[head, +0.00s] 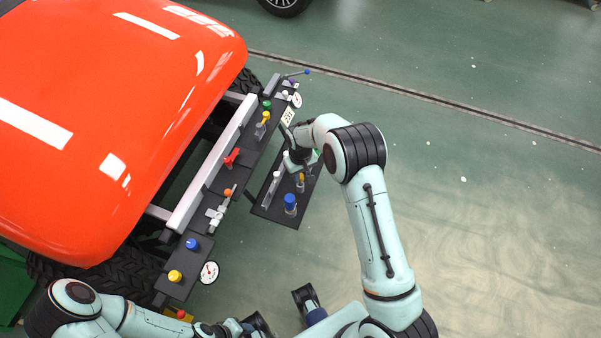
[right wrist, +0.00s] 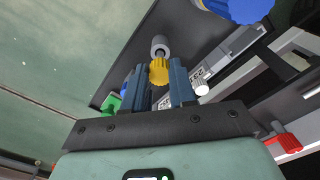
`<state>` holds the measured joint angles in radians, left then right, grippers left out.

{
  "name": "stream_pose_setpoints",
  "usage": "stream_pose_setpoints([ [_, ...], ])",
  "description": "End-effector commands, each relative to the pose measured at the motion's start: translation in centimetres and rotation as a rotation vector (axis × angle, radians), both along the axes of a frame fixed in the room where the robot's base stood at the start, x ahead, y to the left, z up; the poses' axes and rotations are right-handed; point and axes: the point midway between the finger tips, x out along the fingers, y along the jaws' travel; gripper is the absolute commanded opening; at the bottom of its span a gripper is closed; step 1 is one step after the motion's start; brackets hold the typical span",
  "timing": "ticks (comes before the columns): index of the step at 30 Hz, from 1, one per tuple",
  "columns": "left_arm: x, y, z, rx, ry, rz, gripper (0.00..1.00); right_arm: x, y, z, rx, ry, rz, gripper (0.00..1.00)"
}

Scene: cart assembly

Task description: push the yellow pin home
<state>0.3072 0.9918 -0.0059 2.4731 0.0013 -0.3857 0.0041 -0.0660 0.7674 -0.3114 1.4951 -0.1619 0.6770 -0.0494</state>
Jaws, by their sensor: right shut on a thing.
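The yellow pin (right wrist: 159,72) shows its ribbed knob between the two blue-grey fingers of my right gripper (right wrist: 165,88) in the right wrist view. The fingers are shut on it. A grey round piece (right wrist: 161,45) is just beyond the knob; I cannot tell how deep the pin sits. In the head view my right gripper (head: 299,166) is low over the dark side tray (head: 265,206), beside a small yellow part (head: 301,180); the arm partly hides the spot. My left gripper (head: 256,325) is at the bottom edge, partly cut off, its jaws unclear.
A large blue knob (head: 290,203) stands on the tray close to my right gripper. The panel beside the orange vehicle (head: 120,110) carries a red valve handle (head: 231,157), a green knob (head: 267,105), other yellow knobs (head: 175,276) and gauges. Open floor lies right.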

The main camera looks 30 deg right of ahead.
Motion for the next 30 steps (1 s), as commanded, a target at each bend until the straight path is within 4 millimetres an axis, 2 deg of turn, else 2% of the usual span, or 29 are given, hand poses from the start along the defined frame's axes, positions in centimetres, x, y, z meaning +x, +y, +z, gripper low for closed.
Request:
stream_pose_setpoints([
  [30, -0.6, 0.0, -2.2, 0.000, 0.008, 0.000, 0.43, 0.0, 0.0, -3.2, 0.000, 0.000, 0.000, 0.00],
])
